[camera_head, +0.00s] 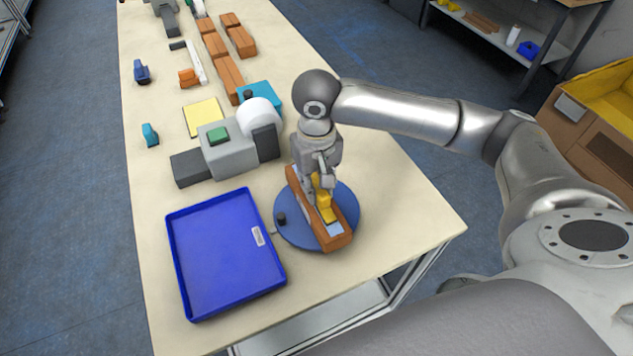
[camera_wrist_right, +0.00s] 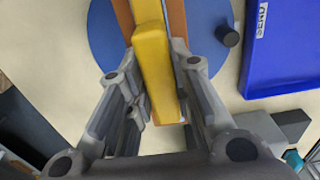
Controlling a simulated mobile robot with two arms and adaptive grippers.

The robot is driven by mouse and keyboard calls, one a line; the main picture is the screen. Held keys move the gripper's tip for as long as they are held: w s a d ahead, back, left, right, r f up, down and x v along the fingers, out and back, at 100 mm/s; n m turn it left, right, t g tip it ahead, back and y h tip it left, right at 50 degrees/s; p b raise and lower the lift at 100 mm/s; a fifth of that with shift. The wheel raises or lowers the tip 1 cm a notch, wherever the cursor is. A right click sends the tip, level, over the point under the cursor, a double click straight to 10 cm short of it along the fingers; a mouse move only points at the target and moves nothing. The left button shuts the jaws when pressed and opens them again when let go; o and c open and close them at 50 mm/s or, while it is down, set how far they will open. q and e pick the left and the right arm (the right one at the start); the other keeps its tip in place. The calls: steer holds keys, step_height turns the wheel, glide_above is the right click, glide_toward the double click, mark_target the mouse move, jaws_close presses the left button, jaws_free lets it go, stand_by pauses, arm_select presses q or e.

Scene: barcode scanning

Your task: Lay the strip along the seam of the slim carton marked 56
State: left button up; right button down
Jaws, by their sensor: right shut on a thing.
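My right gripper (camera_head: 318,188) points down over the slim orange-brown carton (camera_head: 336,241) and is shut on a yellow hand tool (camera_head: 327,209). The carton lies on a round blue turntable (camera_head: 351,200). The tool is over the carton's top, where a pale strip (camera_head: 334,228) shows at the near end. In the right wrist view, the yellow tool (camera_wrist_right: 153,72) sits between the fingers, with the carton (camera_wrist_right: 177,20) beneath it. I cannot tell whether the tool touches the carton. No number is legible on the carton. My left gripper is out of view.
An empty blue tray (camera_head: 222,250) lies left of the turntable, near a small dark knob (camera_head: 281,219). A grey machine with a white roll (camera_head: 260,115) stands behind. Several brown cartons (camera_head: 229,75) lie farther back. The table's front right corner (camera_head: 420,220) is clear.

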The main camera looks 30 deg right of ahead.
mark_target(317, 184)
steer(key=shift+s+f+p, duration=0.1)
steer(key=shift+f+p, duration=0.05)
steer(key=shift+p, duration=0.4)
stand_by(1.9)
step_height(317, 184, up, 7)
steer(key=p, duration=1)
stand_by(0.6)
